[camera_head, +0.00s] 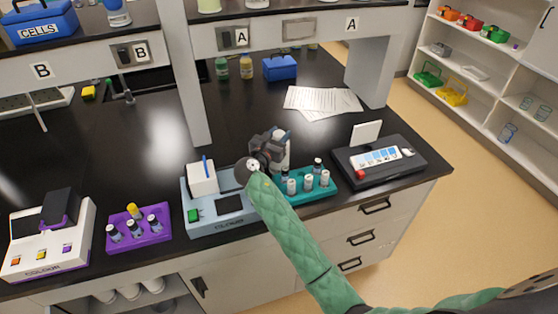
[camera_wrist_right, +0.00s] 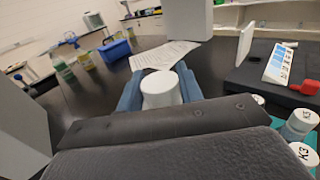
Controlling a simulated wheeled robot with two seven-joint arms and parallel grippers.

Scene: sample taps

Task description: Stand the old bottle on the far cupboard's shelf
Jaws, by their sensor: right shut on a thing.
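My right gripper (camera_head: 279,141) is above the bench, just behind the teal rack. It is shut on a white-capped bottle (camera_wrist_right: 161,90), whose cap shows between the two blue fingers in the right wrist view. In the head view the bottle (camera_head: 284,155) looks pale and upright, partly hidden by the gripper; its label cannot be read, and I cannot tell if its base touches anything. The white shelf unit (camera_head: 468,52) stands at the far right, across the floor, with coloured bins and glassware on its shelves. My left gripper is not in view.
The teal rack (camera_head: 331,192) holds several white-capped vials. A black device (camera_head: 413,165) with an upright white card is to its right, a blue-grey instrument (camera_head: 222,228) to its left. Papers (camera_head: 322,101) lie behind. Bench posts (camera_head: 369,75) rise nearby. Floor (camera_head: 428,125) is clear towards the shelves.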

